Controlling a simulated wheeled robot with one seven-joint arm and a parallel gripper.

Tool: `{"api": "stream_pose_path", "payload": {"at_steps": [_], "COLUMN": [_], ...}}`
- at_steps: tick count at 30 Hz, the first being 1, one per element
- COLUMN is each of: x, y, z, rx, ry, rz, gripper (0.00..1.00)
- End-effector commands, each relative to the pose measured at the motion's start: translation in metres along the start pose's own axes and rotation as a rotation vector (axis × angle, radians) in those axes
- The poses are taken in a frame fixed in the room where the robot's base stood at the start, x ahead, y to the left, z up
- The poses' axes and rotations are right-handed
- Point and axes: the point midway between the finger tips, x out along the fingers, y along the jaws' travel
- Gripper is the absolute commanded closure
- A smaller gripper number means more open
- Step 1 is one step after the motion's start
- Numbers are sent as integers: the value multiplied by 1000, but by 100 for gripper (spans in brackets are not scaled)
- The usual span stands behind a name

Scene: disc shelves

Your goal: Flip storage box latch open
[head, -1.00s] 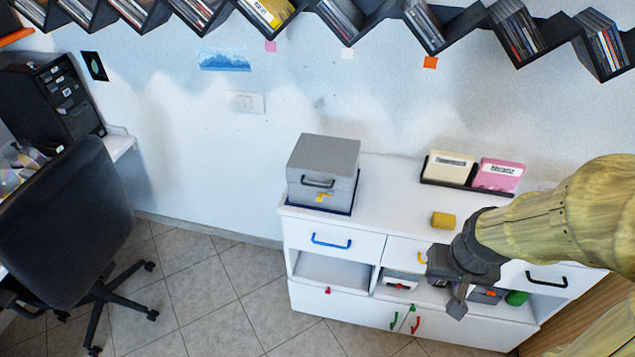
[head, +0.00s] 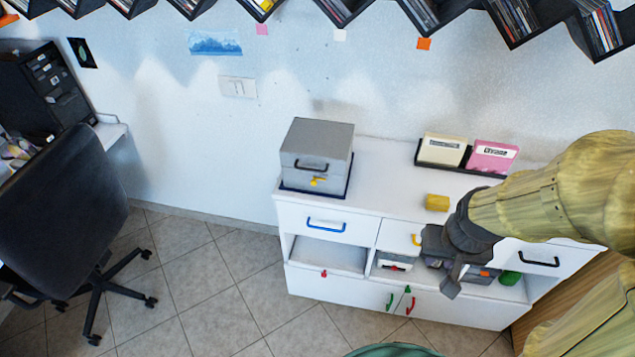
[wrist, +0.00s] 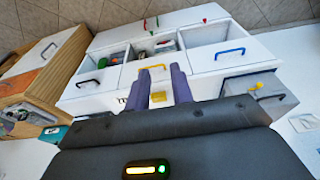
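The grey storage box (head: 318,140) stands closed on the left end of the white cabinet top, with a dark handle on its front. Its small yellow latch (head: 316,182) is on the front below the handle. In the wrist view the box (wrist: 240,82) is at the right, partly hidden by my gripper's body, with the latch (wrist: 258,86) showing. My gripper (head: 452,284) is in front of the cabinet, right of the box and well apart from it. In the wrist view its two purple fingers (wrist: 160,85) are apart with nothing between them.
A yellow block (head: 437,202) lies on the white cabinet (head: 375,190) between box and gripper. A tray with a cream box (head: 441,150) and a pink box (head: 492,156) stands behind. An office chair (head: 60,210) is at left. Floor before the cabinet's left half is clear.

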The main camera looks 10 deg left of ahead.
Motion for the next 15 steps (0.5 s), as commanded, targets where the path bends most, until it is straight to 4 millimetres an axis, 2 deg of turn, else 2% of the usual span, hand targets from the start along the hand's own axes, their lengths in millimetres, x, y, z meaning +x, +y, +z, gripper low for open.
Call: {"api": "stream_pose_path", "payload": {"at_steps": [1, 3, 8, 15], "x": [3, 9, 38, 94], "y": [0, 0, -2, -23], "z": [-1, -5, -27, -82], "rx": [3, 13, 65, 197], "ry": [5, 21, 113, 333], "rz": [1, 4, 4, -97], "gripper": [87, 100, 100, 100]}}
